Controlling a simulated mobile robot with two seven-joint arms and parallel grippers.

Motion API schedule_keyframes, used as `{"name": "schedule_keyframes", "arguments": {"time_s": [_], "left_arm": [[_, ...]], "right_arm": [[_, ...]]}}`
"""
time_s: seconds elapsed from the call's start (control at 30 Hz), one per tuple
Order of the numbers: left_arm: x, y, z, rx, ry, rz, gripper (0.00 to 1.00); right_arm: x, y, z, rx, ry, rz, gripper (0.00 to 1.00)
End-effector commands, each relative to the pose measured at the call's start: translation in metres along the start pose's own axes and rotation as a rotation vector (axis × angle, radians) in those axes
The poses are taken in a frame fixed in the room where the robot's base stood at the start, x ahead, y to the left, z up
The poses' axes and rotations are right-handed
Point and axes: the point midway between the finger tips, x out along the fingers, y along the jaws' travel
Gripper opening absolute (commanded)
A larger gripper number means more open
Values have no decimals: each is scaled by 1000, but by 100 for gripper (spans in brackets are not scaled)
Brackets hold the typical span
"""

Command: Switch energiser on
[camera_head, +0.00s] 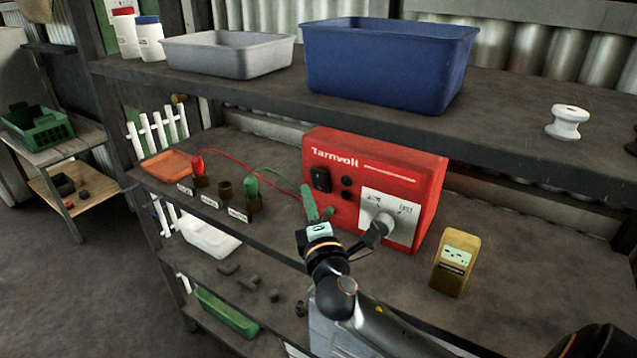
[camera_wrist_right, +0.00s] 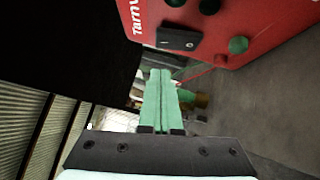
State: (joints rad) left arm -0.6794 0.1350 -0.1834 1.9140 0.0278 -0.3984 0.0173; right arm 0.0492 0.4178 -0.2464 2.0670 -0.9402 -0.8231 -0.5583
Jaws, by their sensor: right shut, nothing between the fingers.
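The energiser (camera_head: 425,185) is a red box marked Tarnvolt on the middle shelf. A black rocker switch (camera_head: 321,180) sits on the left of its front and also shows in the right wrist view (camera_wrist_right: 178,39). My right gripper (camera_head: 307,190) has green fingers, shut together and empty, just in front of and below the switch. In the right wrist view the fingers (camera_wrist_right: 161,75) point up, apart from the switch in the picture. My left gripper is not in view.
Red (camera_head: 198,166) and green clips (camera_head: 251,188) stand on brown posts to the left, with wires towards the energiser. A yellow meter (camera_head: 455,263) stands right of it. Above, a shelf holds a blue tub (camera_head: 385,65), a grey tray (camera_head: 228,53) and a white insulator (camera_head: 567,122).

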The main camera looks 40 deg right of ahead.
Motion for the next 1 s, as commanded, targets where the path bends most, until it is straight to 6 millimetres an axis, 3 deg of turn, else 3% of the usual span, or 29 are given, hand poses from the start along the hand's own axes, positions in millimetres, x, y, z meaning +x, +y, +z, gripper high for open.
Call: {"name": "schedule_keyframes", "arguments": {"time_s": [0.1, 0.3, 0.73, 1.0], "left_arm": [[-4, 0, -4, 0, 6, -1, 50], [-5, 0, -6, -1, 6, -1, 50], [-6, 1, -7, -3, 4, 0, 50], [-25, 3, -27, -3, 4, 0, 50]], "right_arm": [[13, 1, 16, -6, -2, 1, 0], [23, 0, 26, -3, -1, 0, 0], [25, 0, 28, 1, 0, -3, 0], [30, 8, 34, 56, -1, -60, 0]]}}
